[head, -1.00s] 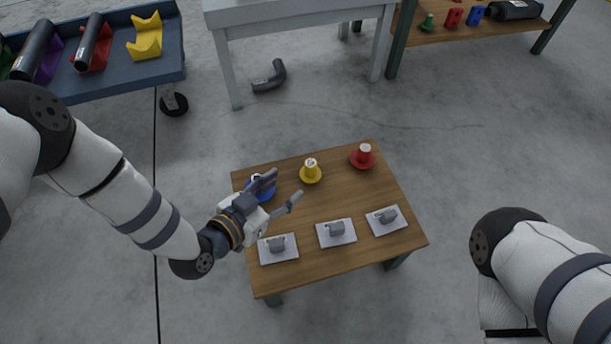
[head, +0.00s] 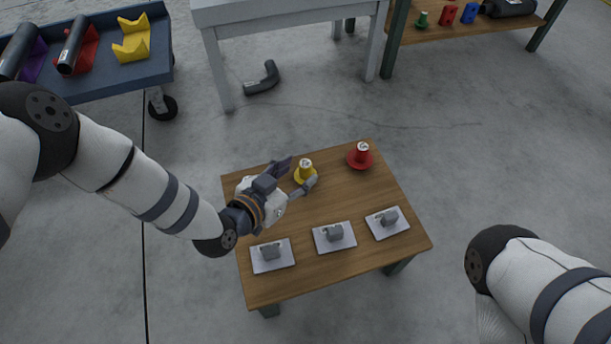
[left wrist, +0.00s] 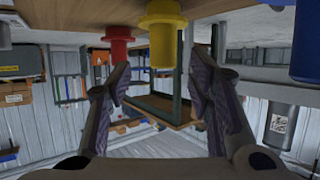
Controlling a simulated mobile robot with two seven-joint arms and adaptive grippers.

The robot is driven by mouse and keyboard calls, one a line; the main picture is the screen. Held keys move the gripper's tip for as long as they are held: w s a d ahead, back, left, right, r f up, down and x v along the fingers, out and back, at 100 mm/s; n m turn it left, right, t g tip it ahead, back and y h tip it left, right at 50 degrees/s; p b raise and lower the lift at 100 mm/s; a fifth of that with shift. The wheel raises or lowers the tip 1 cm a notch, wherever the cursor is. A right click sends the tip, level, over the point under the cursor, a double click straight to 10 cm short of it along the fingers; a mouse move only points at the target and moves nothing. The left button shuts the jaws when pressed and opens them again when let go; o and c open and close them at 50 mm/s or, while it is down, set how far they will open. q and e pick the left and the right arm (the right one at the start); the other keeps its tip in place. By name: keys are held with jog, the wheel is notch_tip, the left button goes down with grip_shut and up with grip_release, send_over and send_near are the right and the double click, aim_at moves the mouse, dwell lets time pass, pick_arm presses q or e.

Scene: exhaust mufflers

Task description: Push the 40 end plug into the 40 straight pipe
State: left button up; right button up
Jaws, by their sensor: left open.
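My left gripper (head: 299,176) is open over the wooden table, its fingers pointing at the yellow flanged piece (head: 305,166), which stands upright. In the left wrist view this yellow piece (left wrist: 162,42) shows upside down, just beyond and between the open, empty fingers. A similar red piece (head: 361,154) stands to its right. A blue one (left wrist: 306,45) shows in the left wrist view; my gripper hides it in the head view. Grey parts lie on three pale plates (head: 258,267) at the near side. I cannot tell which pieces are the 40 end plug and 40 straight pipe.
The wooden table (head: 325,275) has bare room between the coloured pieces and the plates. A blue cart (head: 110,78) with dark tubes is at the upper left. A grey bench (head: 290,12) stands behind, with a bent dark pipe (head: 263,79) on the floor.

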aim_at(304, 165)
pick_arm(q)
jog(key=b+x, duration=0.1)
jog(key=x, duration=0.1)
jog(key=b+x, duration=0.1)
jog(key=x, duration=0.1)
jog(key=shift+w+d+r, duration=0.1)
jog(key=shift+w, duration=0.3)
jog(key=shift+r, duration=0.1)
jog(key=shift+c, duration=0.4)
grip_shut()
